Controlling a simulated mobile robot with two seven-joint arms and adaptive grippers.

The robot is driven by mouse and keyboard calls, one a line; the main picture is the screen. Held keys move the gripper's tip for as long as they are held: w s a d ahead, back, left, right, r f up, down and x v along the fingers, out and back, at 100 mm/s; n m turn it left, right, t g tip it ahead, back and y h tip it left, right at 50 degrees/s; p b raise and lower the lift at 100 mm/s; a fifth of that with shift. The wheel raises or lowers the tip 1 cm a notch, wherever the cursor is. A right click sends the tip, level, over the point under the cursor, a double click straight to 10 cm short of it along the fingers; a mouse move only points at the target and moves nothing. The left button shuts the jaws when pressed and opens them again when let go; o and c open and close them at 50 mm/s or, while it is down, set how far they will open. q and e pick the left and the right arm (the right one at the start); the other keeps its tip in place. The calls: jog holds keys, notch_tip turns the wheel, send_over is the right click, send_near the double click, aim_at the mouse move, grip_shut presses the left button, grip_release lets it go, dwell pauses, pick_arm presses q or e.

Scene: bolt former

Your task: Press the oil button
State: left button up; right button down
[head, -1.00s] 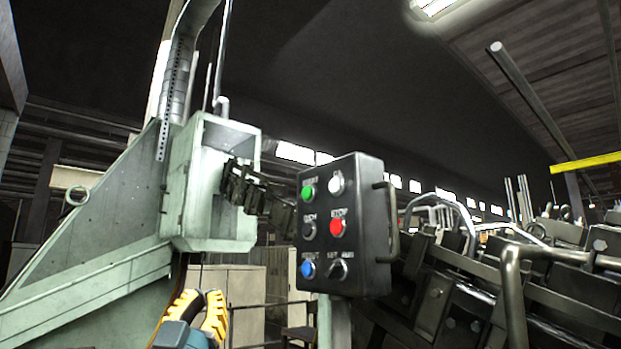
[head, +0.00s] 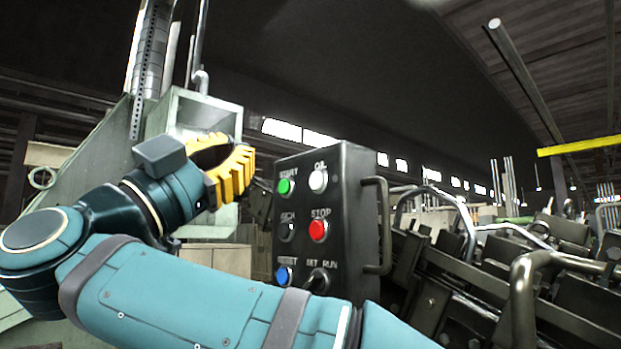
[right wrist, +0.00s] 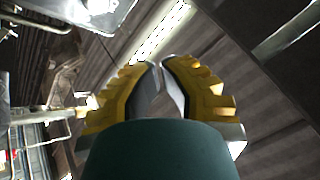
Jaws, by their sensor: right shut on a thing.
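The oil button (head: 318,180) is the round white button at the top right of the dark control panel (head: 357,230) in the head view, under the label OIL. My right gripper (head: 238,160), with yellow fingers, is raised left of the panel, level with its top row and apart from the oil button in the picture. In the right wrist view my right gripper (right wrist: 160,80) has its fingers brought together. I cannot make out what is between the grey pads. The right wrist view does not show the button. My left gripper is not in view.
A green start button (head: 286,187), a red stop button (head: 318,230) and a blue button (head: 284,274) share the panel. A handle (head: 381,225) sticks out on its right side. A pale green machine housing (head: 205,115) stands behind my gripper. Dark machinery (head: 455,310) fills the right.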

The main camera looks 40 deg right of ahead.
aim_at(318, 181)
jog(key=shift+d, duration=0.1)
jog(key=d, duration=0.8)
jog(key=shift+w+d+b, duration=0.3)
jog(key=shift+w+d, duration=0.05)
jog(key=shift+d, duration=0.2)
dwell(1.2)
jog(key=shift+d, duration=0.2)
jog(key=shift+w+d+b, duration=0.1)
jog(key=shift+d+b, duration=0.2)
jog(key=shift+d, duration=0.15)
dwell(0.8)
jog(key=shift+a, duration=0.9)
